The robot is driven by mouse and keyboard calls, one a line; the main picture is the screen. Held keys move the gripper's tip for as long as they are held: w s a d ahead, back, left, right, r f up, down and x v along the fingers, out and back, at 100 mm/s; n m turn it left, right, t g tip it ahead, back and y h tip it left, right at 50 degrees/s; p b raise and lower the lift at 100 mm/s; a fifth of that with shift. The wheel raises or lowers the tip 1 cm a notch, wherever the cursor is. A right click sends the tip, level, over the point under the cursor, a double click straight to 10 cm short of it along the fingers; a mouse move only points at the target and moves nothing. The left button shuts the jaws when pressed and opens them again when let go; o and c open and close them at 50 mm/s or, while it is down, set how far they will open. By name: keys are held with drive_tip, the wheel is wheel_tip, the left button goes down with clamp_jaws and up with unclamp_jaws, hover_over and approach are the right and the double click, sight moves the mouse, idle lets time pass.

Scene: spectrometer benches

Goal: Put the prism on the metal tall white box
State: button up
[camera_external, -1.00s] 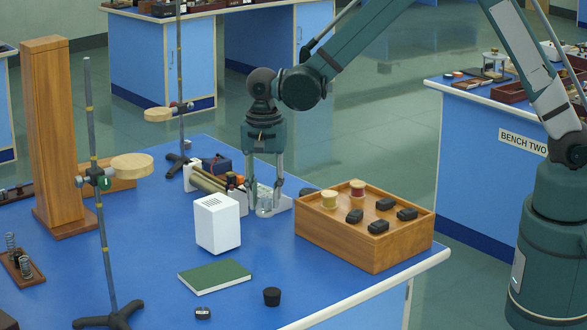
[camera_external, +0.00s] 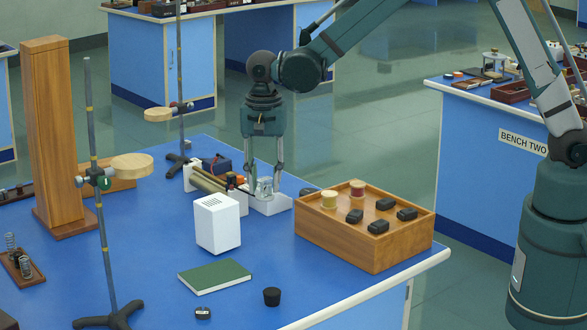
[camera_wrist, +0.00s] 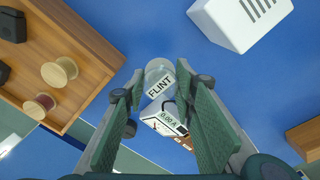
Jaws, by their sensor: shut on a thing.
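My gripper (camera_external: 264,182) is shut on the clear glass prism (camera_external: 264,190), which hangs between the fingertips just above or at a low white unit. In the wrist view my gripper (camera_wrist: 160,95) has its fingers on both sides of the prism (camera_wrist: 158,72), which bears a FLINT label. The tall white box (camera_external: 218,226) stands upright on the blue bench, left of and nearer the camera than my gripper. Slots show on its top, and nothing rests on it. Its corner also shows in the wrist view (camera_wrist: 237,22).
A wooden tray (camera_external: 370,245) with spools and black pieces stands to the right. A green book (camera_external: 214,277) and black stopper (camera_external: 272,297) lie in front. A clamp stand (camera_external: 100,200) rises at left.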

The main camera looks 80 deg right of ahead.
wheel_tip(320, 180, up, 13)
drive_tip(key=p, duration=0.8)
hover_over(216, 201)
drive_tip(key=shift+a+r, duration=0.1)
drive_tip(key=shift+r, duration=0.05)
drive_tip(key=shift+f, duration=3.15)
drive_tip(key=shift+f, duration=1.9)
drive_tip(key=shift+f, duration=0.1)
